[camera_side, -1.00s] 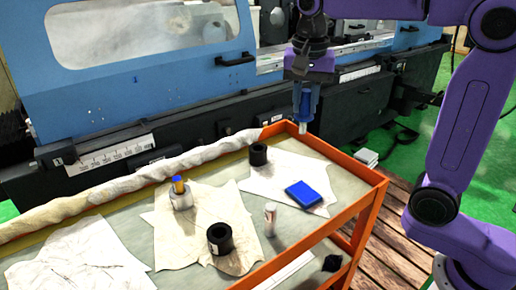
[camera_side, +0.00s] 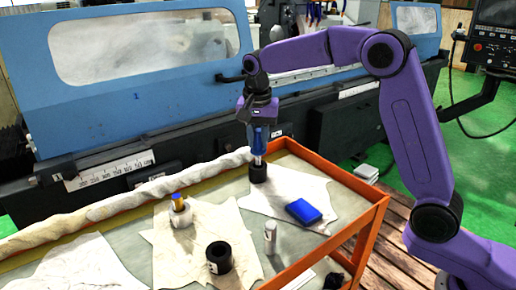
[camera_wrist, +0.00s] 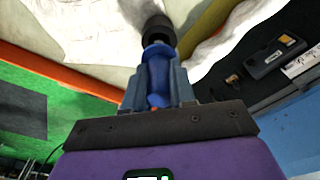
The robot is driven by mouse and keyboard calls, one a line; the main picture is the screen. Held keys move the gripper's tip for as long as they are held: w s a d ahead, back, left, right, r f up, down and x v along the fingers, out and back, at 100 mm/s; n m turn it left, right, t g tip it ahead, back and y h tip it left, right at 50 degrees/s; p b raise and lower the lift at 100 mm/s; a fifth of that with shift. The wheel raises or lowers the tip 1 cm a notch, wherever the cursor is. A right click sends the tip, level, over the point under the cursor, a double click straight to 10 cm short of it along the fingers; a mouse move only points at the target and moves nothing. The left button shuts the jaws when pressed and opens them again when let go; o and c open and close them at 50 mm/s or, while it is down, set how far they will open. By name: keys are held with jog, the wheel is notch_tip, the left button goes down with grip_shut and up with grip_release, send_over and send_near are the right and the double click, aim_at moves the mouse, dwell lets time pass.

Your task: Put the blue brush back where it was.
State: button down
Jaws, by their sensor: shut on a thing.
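The blue brush (camera_side: 258,143) is upright between the fingers of my gripper (camera_side: 258,132), its pale end pointing down. The brush handle (camera_wrist: 157,72) also shows between the fingers in the wrist view. Right below it is the rear black cup (camera_side: 258,173); it also shows just beyond the handle in the wrist view (camera_wrist: 157,32). The brush's lower end is at the cup's mouth; I cannot tell how far inside it is. My gripper is shut on the brush above the cup.
A blue box (camera_side: 303,211) lies to the right of the cup. A pale cylinder (camera_side: 270,238), a second black cup (camera_side: 219,257) and a white bottle with a yellow-and-blue top (camera_side: 180,212) stand nearer. An orange rim (camera_side: 340,178) edges the cart; the blue grinder (camera_side: 130,90) stands behind.

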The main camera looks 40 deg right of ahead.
aim_at(258, 151)
jog(key=shift+w+f, duration=0.1)
jog(key=shift+f, duration=1.5)
jog(key=shift+f, duration=0.5)
jog(key=c, duration=0.9)
grip_release()
jog(key=r, duration=0.8)
jog(key=s+a+r, duration=0.1)
jog(key=r, duration=0.4)
jog(key=shift+s+a, duration=0.1)
